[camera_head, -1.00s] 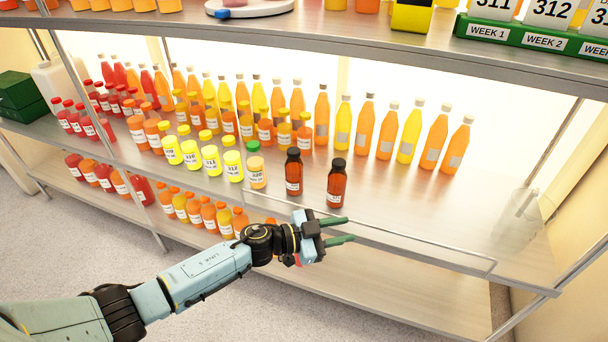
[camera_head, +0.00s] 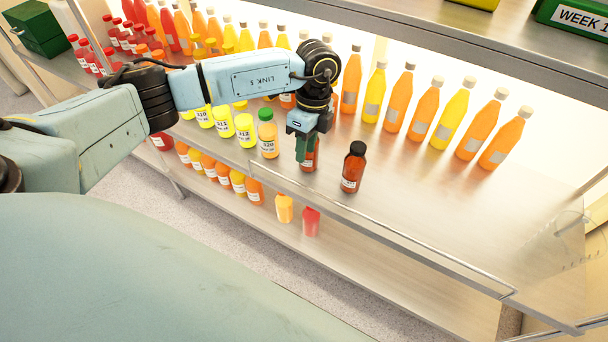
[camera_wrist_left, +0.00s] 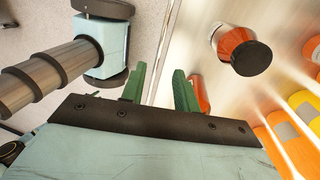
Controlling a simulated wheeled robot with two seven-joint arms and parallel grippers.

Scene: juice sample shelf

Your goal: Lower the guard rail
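The guard rail (camera_head: 385,232) is a thin metal wire frame along the front edge of the middle shelf, from near the brown bottles to the right end. It appears to stand up above the edge. My left gripper (camera_head: 304,158) points down over the shelf, above the rail's left part in the picture. Its green fingers are apart in the left wrist view (camera_wrist_left: 160,85), with no object clearly held between them. Whether they touch the rail is hidden. My right gripper is in no view.
One brown bottle (camera_head: 310,157) is partly hidden by my left gripper; another brown bottle (camera_head: 354,168) stands to its right. A green-capped bottle (camera_head: 267,136) stands to the left. Orange and yellow bottles line the back. The shelf's right part (camera_head: 480,215) is clear.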

